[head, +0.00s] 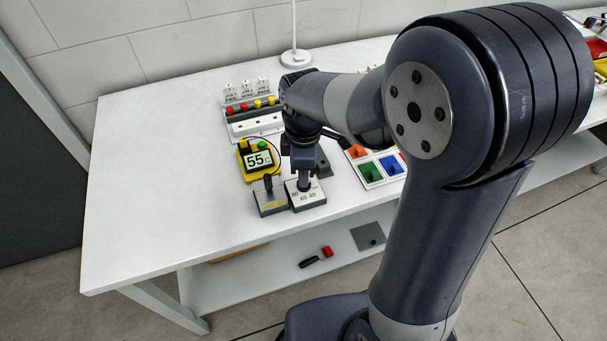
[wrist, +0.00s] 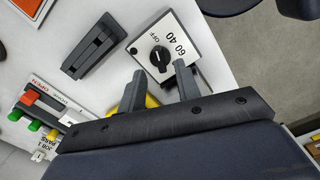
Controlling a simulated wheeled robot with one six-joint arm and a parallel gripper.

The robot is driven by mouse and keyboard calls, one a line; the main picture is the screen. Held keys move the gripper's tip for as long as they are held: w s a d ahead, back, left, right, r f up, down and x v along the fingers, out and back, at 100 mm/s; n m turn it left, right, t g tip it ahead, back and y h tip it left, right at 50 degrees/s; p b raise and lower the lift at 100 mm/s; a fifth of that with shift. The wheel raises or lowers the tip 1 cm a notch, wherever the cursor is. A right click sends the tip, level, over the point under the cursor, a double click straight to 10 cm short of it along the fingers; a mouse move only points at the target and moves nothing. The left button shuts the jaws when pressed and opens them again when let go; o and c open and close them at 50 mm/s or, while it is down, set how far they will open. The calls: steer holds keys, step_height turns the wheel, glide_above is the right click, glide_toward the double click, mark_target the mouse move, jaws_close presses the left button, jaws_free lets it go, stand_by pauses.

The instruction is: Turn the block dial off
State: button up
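The block dial is a white-topped block (head: 311,199) near the front of the table, with a round black knob and printed marks. In the wrist view the black knob (wrist: 161,58) shows clearly, with "OFF", "40" and "60" around it; I cannot tell surely which mark it points to. My gripper (head: 304,183) points down over the block. In the wrist view its two fingers (wrist: 159,70) are apart, with the knob just beyond and between their tips. Nothing is visibly held. Whether a finger touches the knob cannot be told.
A grey block with a black lever (head: 268,195) stands close left of the dial. A yellow display reading 55 (head: 259,160) is behind it. A dark grey fixture (wrist: 97,47) and coloured bins (head: 379,169) lie to the right. The table's left part (head: 160,180) is clear.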

step_height(320, 180, up, 8)
steer(key=shift+f, duration=0.15)
stand_by(0.3)
step_height(320, 180, down, 11)
steer(key=shift+r, duration=0.1)
stand_by(0.3)
steer(key=shift+m, duration=0.3)
steer(key=shift+r, duration=0.1)
